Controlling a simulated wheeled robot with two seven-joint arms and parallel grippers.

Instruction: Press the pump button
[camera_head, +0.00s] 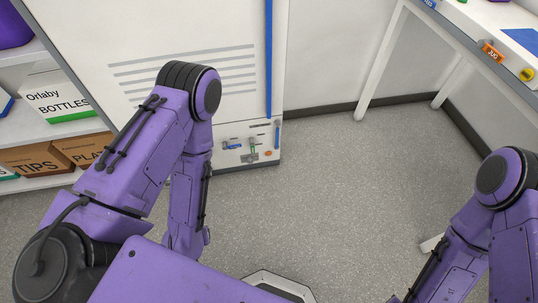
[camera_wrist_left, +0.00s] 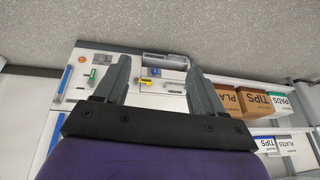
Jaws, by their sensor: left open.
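A white cabinet (camera_head: 190,25) stands ahead with small fittings on its lower front. These are a round orange spot (camera_head: 268,153), a green valve (camera_head: 252,146) and a blue lever (camera_head: 232,146). No label reads as the pump button, so I cannot tell which part it is. My left gripper (camera_wrist_left: 158,85) is open and empty in the left wrist view. My right gripper is out of view.
The grey floor (camera_head: 330,200) between is clear.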

